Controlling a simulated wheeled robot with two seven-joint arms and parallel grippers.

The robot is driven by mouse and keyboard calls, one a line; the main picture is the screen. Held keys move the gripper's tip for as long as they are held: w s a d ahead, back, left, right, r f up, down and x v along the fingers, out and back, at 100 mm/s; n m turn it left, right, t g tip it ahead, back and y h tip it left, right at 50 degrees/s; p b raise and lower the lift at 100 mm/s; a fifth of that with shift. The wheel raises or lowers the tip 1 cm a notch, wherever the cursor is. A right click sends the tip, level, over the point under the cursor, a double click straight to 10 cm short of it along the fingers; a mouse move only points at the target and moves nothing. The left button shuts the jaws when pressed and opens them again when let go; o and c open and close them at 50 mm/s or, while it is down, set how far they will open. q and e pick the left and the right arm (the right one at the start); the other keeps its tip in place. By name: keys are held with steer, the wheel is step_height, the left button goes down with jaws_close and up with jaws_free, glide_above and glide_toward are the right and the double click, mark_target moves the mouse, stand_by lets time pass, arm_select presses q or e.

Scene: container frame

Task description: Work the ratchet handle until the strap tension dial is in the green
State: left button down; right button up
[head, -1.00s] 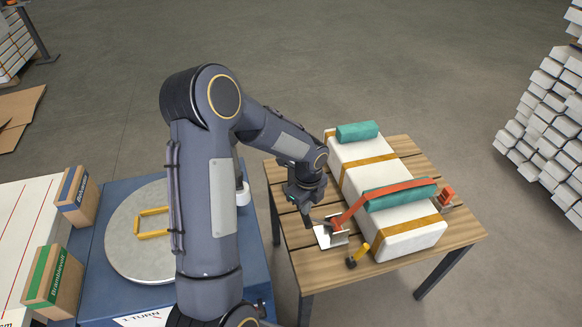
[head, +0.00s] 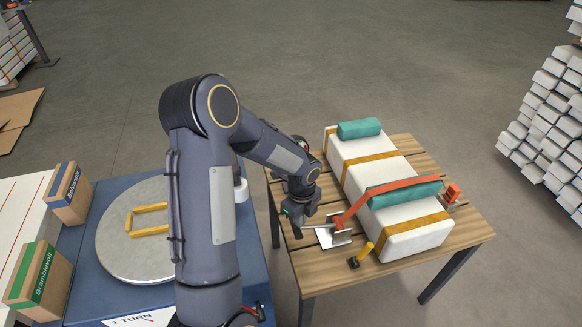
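The ratchet (head: 336,237), a pale metal piece, sits on the slatted table's near left part, at the lower end of an orange strap (head: 378,192). The strap runs over a teal pad on a long white wrapped load (head: 414,238). A thin grey bar, seemingly the ratchet handle (head: 318,226), points left from the ratchet. My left gripper (head: 298,230) is at the bar's outer end, pointing down. Its fingers are small and dark, so I cannot tell whether they grip it. My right gripper is not in view.
A yellow and black piece (head: 361,255) stands right of the ratchet, close to the load. An orange block (head: 453,194) is at the strap's far end. A blue bench with a grey turntable (head: 120,244) and cartons (head: 68,194) is at left.

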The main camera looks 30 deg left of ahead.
arm_select(q)
steer(key=shift+s+f+b, duration=0.1)
steer(key=shift+f+b, duration=0.35)
steer(key=shift+f, duration=0.35)
step_height(320, 180, up, 12)
steer(key=p, duration=1)
steer(key=shift+a+r, duration=0.1)
